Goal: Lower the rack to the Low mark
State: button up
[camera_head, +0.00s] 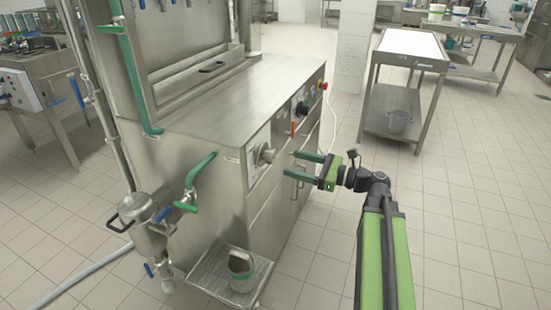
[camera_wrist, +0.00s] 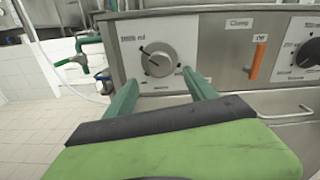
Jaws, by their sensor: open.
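A round grey knob (camera_wrist: 157,63) sits on a white dial plate (camera_wrist: 130,75) on the front of the steel machine. Its label and marks are too small to read, so I cannot tell which mark it points to. It also shows in the head view as a knob (camera_head: 266,155) on the front panel. My gripper (camera_head: 291,163) is open and empty in front of the panel, facing the knob and apart from it. In the wrist view my gripper (camera_wrist: 160,77) has one green finger at the knob's lower left and one at its right. No rack can be made out.
An orange handle (camera_wrist: 258,60) under a label and a second dial with a black knob (camera_wrist: 309,52) lie to the right. Green taps (camera_head: 188,195) stick out at left. A grey bucket (camera_head: 241,272) stands on a low shelf.

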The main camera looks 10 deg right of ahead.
aim_at(275, 158)
jog(key=x, duration=0.7)
jog(key=shift+w+a, duration=0.2)
jog(key=shift+a, duration=0.1)
jog(key=shift+c, duration=0.4)
jog(key=c, duration=1.3)
